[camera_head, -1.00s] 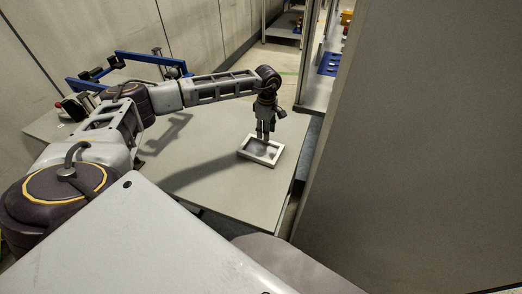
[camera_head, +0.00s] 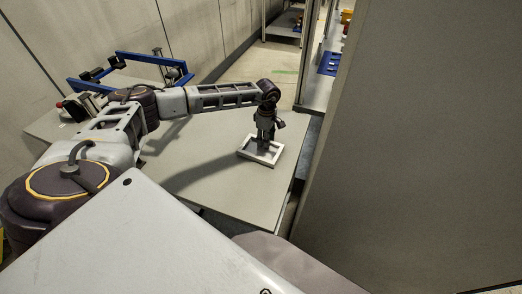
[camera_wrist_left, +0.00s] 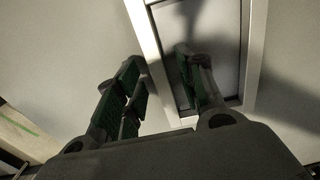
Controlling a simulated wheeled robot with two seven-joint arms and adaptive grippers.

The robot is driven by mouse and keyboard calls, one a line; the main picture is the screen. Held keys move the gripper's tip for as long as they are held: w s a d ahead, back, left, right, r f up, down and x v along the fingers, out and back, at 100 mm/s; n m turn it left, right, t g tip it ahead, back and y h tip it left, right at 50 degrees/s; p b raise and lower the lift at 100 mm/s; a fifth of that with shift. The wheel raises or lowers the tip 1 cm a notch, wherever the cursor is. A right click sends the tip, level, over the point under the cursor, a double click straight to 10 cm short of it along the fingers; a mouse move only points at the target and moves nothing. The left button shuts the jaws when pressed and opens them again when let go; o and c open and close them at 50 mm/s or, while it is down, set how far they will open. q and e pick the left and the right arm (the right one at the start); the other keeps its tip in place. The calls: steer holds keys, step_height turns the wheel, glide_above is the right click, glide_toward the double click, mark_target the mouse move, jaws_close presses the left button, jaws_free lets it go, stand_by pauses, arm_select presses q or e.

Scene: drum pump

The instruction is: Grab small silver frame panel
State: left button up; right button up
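The small silver frame panel (camera_head: 257,160) lies flat on the grey table, near its right edge. It is a rectangular light-metal frame around a darker recessed middle. My left gripper (camera_head: 266,145) points down at it from above. In the left wrist view the gripper (camera_wrist_left: 160,98) is open, with its green-padded fingers apart. One long rail of the frame panel (camera_wrist_left: 152,48) runs between the fingers, one finger outside the frame and the other over its inside. I see no finger closed on the rail. My right gripper is not in view.
The grey table (camera_head: 215,190) is clear around the frame. A blue bracket-like fixture (camera_head: 150,59) stands at the table's far left. A tall grey panel (camera_head: 420,150) rises close on the right. Shelving with a blue item (camera_head: 329,63) stands behind.

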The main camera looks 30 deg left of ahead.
arm_select(q)
jaws_close()
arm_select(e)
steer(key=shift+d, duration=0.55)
arm_select(q)
steer(key=shift+r, duration=0.2)
